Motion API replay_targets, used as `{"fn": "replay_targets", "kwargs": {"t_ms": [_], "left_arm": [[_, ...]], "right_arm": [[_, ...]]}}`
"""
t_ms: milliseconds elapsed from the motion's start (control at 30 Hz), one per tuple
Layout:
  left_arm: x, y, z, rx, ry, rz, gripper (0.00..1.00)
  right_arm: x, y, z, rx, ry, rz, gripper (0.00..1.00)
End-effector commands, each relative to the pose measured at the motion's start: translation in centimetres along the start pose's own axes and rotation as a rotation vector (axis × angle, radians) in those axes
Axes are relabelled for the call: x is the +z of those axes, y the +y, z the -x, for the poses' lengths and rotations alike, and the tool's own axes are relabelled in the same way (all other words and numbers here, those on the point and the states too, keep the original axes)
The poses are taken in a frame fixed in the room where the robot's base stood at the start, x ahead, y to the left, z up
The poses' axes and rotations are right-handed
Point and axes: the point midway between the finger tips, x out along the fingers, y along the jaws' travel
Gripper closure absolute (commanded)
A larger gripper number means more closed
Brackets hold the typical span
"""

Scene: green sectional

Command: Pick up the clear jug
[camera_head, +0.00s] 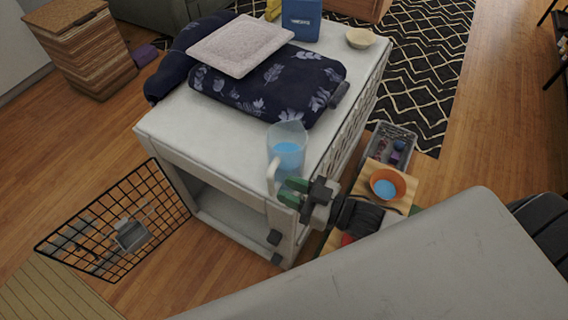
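The clear jug (288,146) stands upright on the near corner of the white crate top (210,125), with blue showing inside it. Its pale handle (272,175) points toward the front of the crate. My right gripper (291,192), with green finger pads, is just in front of the jug and close to the right of the handle. Its two fingers look apart, with nothing clearly between them. Whether a finger touches the handle cannot be told. My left gripper is not in view.
Behind the jug lie a dark floral cushion (300,85), a light folded cloth (240,45), a blue box (301,18) and a bowl (361,38). An open wire door (115,222) juts out left. An orange bowl (387,186) sits on a lower wooden surface at right.

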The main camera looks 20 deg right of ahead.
Motion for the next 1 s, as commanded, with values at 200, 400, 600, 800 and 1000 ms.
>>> {"fn": "replay_targets", "kwargs": {"t_ms": [200,400,600,800,1000], "left_arm": [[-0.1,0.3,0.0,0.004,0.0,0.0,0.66],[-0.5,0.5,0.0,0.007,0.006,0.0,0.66],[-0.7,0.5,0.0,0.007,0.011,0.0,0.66],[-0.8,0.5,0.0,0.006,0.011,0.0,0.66],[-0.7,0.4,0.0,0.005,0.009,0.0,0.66]], "right_arm": [[-0.1,0.0,-3.3,0.001,0.005,0.0,0.7],[0.0,0.0,-4.9,0.001,0.001,0.0,0.7],[0.0,0.0,-4.9,0.001,0.0,0.0,0.7],[0.0,0.0,-4.9,0.001,0.0,0.001,1.0],[0.0,0.0,-4.9,0.001,0.0,0.001,1.0]]}}
